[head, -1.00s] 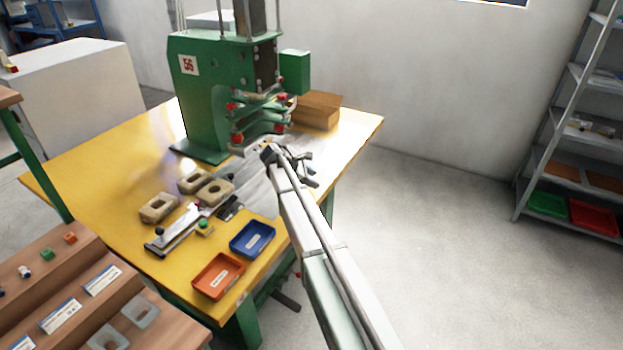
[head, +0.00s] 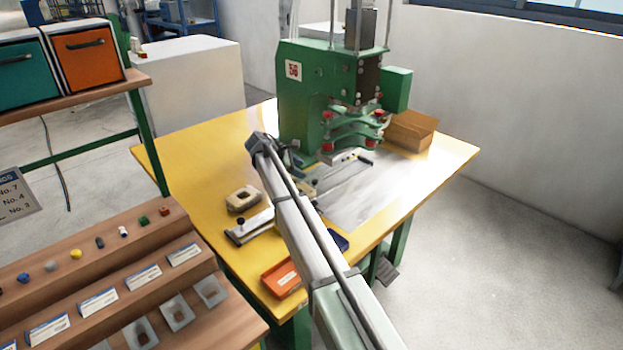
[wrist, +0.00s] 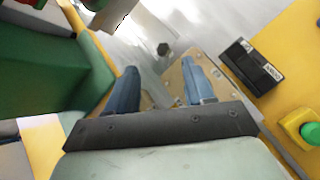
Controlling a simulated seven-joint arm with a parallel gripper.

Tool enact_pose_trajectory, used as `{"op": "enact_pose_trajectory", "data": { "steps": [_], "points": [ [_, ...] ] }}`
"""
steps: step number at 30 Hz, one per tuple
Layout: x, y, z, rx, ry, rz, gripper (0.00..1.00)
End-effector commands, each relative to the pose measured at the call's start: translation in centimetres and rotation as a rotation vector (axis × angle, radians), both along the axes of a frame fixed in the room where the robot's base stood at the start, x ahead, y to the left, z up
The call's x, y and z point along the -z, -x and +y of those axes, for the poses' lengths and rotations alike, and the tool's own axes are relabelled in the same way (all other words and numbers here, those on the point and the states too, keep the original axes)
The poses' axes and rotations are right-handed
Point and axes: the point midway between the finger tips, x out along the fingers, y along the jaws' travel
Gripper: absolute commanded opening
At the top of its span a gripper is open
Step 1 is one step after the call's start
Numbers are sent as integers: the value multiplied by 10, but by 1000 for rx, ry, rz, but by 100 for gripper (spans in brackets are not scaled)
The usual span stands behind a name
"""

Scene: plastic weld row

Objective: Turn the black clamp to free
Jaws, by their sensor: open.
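My gripper (wrist: 160,88) is open in the wrist view, its two blue fingers apart and nothing held between them. A tan plate (wrist: 174,80) shows between and under the fingers. In the head view my arm reaches over the table to the front of the green press (head: 305,95), and the fingers are mostly hidden behind the wrist. A bar with a black end (head: 366,161) shows below the press.
A black block with a white label (wrist: 250,67) and a green button (wrist: 310,132) are at right in the wrist view. On the yellow table (head: 200,150) are a tan block (head: 243,200) and an orange tray (head: 282,279). A cardboard box (head: 410,130) stands behind right.

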Motion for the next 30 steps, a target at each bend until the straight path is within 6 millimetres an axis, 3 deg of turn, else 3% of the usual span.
{"op": "enact_pose_trajectory", "data": {
  "steps": [1, 3, 10, 20, 30],
  "points": [
    [-10, -14, 27, -9, 3, 10, 53],
    [-18, -22, 44, -6, 12, 37, 53],
    [-26, -41, 56, 40, 55, 163, 53],
    [-24, -22, 47, 57, 102, 310, 53],
    [10, -28, 13, 57, 102, 309, 53]
  ]
}}
